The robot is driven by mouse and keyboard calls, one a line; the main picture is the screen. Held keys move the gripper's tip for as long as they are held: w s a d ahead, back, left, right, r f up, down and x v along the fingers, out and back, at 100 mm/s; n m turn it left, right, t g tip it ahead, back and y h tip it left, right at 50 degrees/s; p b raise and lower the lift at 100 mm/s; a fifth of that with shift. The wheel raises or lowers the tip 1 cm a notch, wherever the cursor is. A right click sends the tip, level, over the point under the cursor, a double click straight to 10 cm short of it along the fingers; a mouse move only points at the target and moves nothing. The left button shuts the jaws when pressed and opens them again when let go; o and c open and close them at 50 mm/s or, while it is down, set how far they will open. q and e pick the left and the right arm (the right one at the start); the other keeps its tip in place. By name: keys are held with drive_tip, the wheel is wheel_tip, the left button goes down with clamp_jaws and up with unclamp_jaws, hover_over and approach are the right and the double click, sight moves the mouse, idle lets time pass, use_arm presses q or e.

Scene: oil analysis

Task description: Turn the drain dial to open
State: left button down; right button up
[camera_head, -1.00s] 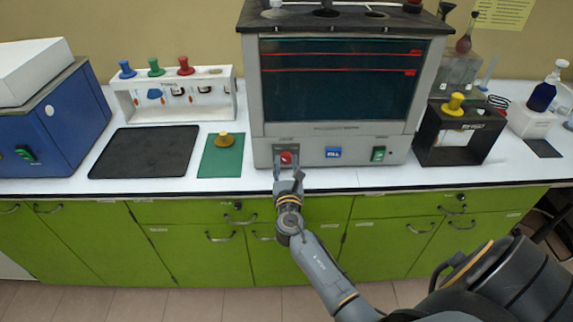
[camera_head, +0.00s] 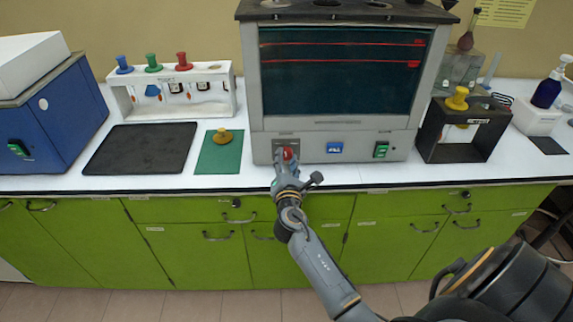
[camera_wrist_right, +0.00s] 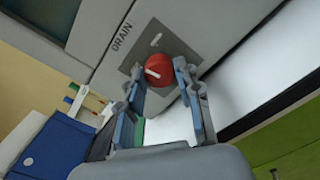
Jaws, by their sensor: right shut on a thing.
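The drain dial (camera_head: 288,154) is a red round knob on the lower left front of the grey machine (camera_head: 400,144). In the right wrist view the red dial (camera_wrist_right: 159,70) carries a white pointer line, and the plate (camera_wrist_right: 150,38) behind it reads "DRAIN". A white mark shows on the plate above the dial. My right gripper (camera_head: 284,164) is at the dial, its fingers on both sides of it. In the right wrist view the right gripper (camera_wrist_right: 158,75) is shut on the dial, and the pointer line is tilted away from the mark. My left gripper is not in view.
A blue button (camera_head: 334,148) and a green switch (camera_head: 381,150) sit right of the dial. A yellow-knobbed piece stands on a green mat (camera_head: 221,160) to the left, beside a black mat (camera_head: 141,148). A black stand (camera_head: 425,141) is at right. The front counter strip is clear.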

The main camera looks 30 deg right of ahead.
drive_tip(key=m+b, duration=0.3)
drive_tip(key=m, duration=0.3)
drive_tip(key=shift+f+m, duration=0.15)
drive_tip(key=shift+m, duration=0.15)
drive_tip(key=m+b, duration=0.2)
drive_tip(key=m, duration=0.2)
drive_tip(key=shift+m, duration=0.4)
drive_tip(key=o, duration=1.2)
drive_tip(key=shift+c, duration=0.2)
drive_tip(key=v, duration=0.7)
drive_tip(key=shift+s, duration=0.25)
